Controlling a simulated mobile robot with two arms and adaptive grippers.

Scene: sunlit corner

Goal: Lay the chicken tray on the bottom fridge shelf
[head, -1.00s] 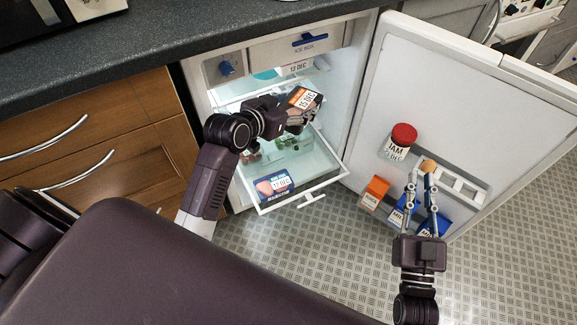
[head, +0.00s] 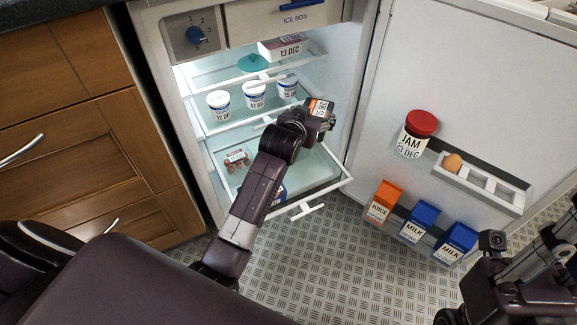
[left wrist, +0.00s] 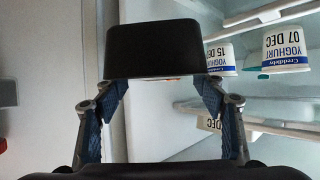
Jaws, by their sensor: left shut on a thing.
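My left gripper (head: 312,122) is shut on a black tray with an orange-and-white label, taken to be the chicken tray (head: 322,106). It is held in the air at the open fridge, in front of the shelves. The left wrist view shows the tray's dark body (left wrist: 152,50) between the two fingers. The label's words are too small to read. The fridge's low level (head: 325,165) has a pulled-out clear front; a pack of round brown items (head: 237,158) lies inside, and another pack is mostly behind my arm. My right gripper (head: 562,240) is at the right edge, partly cut off.
Three yoghurt pots (head: 254,95) stand on the middle shelf. Above are a labelled pack (head: 284,48) and a teal dish (head: 253,63). The open door (head: 470,90) holds a jam jar (head: 416,135), an egg (head: 452,162) and cartons (head: 418,222). Wooden drawers (head: 70,130) stand left.

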